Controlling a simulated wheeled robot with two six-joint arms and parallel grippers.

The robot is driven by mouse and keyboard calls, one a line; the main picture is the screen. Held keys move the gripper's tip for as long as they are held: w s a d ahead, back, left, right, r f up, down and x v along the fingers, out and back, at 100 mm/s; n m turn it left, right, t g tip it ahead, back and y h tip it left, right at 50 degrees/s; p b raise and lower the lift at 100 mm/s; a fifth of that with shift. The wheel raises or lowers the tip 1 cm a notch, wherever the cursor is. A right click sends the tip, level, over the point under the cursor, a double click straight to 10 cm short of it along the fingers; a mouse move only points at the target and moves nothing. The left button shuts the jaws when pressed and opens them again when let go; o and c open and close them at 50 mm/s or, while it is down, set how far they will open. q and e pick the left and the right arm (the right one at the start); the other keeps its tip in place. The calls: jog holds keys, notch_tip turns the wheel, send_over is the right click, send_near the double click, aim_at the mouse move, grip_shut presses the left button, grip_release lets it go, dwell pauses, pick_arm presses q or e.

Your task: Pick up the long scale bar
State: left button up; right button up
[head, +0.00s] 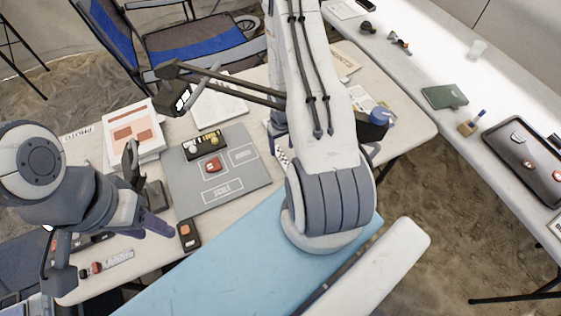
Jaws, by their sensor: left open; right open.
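A black-and-white checked piece (283,157), which looks like part of a scale bar, shows on the table at the left edge of my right arm. The arm hides the rest, so its length cannot be told. A grey mat (250,180) left of it has outlined fields, one marked SCALE. My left gripper (100,212) is open and empty over the table's left end, left of the mat. My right gripper (322,142) is mostly hidden behind its own arm; dark parts that look like its open fingers show on either side. I see nothing held.
A pale strip (118,258) and a dark block (188,234) lie in front. Papers (133,130) lie behind. A blue chair (210,38) stands behind the table. A second table (425,65) is at right.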

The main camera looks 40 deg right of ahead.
aim_at(282, 158)
notch_tip(282, 158, down, 3)
jog(key=shift+w+f+b, duration=0.1)
jog(key=shift+f+b, duration=0.05)
jog(key=shift+b, duration=0.85)
jog(key=shift+w+d+f, duration=0.1)
jog(key=shift+d+f, duration=0.05)
jog(key=shift+f, duration=0.3)
jog(key=f, duration=0.1)
jog(key=f+b, duration=0.2)
jog(key=f, duration=0.1)
jog(key=shift+w+d, duration=0.25)
jog(key=shift+d, duration=0.05)
jog(key=shift+f, duration=0.15)
pick_arm(q)
notch_tip(282, 158, down, 5)
jog(key=shift+f, duration=0.15)
pick_arm(e)
grip_shut()
